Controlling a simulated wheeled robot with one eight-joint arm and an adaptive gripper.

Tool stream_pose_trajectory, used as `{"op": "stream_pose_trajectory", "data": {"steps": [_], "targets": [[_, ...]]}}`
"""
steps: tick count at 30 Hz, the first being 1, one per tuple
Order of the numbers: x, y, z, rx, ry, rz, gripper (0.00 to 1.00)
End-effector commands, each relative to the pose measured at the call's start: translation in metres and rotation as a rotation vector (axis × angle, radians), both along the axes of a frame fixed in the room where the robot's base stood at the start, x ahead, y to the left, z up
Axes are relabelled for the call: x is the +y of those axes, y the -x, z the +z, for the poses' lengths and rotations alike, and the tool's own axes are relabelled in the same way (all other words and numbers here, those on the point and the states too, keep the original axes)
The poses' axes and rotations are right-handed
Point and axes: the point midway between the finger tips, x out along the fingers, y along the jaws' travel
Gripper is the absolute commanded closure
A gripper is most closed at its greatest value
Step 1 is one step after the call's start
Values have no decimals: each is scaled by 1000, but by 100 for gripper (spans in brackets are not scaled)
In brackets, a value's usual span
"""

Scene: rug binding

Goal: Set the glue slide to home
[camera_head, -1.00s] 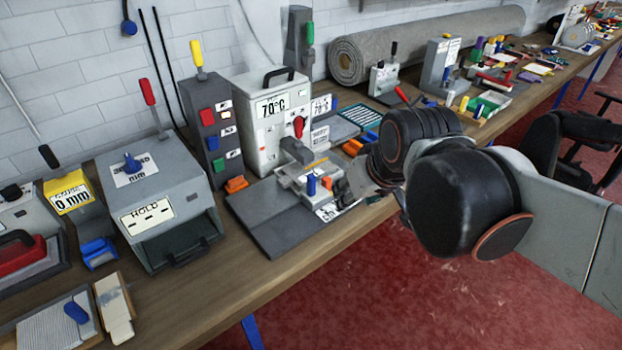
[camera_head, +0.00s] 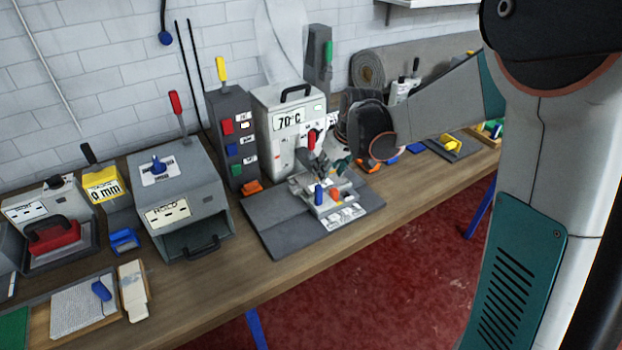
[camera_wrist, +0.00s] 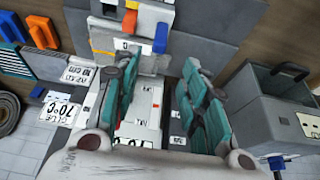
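The grey-white glue machine (camera_head: 290,125) stands on the bench against the wall in the head view. Its display reads 70 °C and a red-handled lever (camera_head: 311,140) is on its front. Its pale fixture with a blue knob (camera_head: 319,194) and an orange knob (camera_head: 336,196) sits before it on a dark plate; these knobs also show in the wrist view. I cannot tell which part is the glue slide or its position. My gripper (camera_wrist: 160,68) is open, its teal fingers apart over the machine's white marked face (camera_wrist: 146,110). No object is visibly held. The gripper partly hides the fixture's back.
A grey press labelled HOLD (camera_head: 180,205) and a dark switch tower (camera_head: 232,145) stand left of the machine. A dark flat plate (camera_head: 275,225) lies before it. A rolled grey rug (camera_head: 368,70) is behind my arm. The bench's front strip is partly clear.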

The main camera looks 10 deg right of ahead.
Motion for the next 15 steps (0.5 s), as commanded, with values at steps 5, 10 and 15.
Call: {"op": "stream_pose_trajectory", "data": {"steps": [5, 10, 15], "targets": [[1, -6, -11, 2, -1, 4, 60], [4, -15, -36, 2, 0, 4, 60], [8, -28, -67, 1, -1, 3, 60]]}}
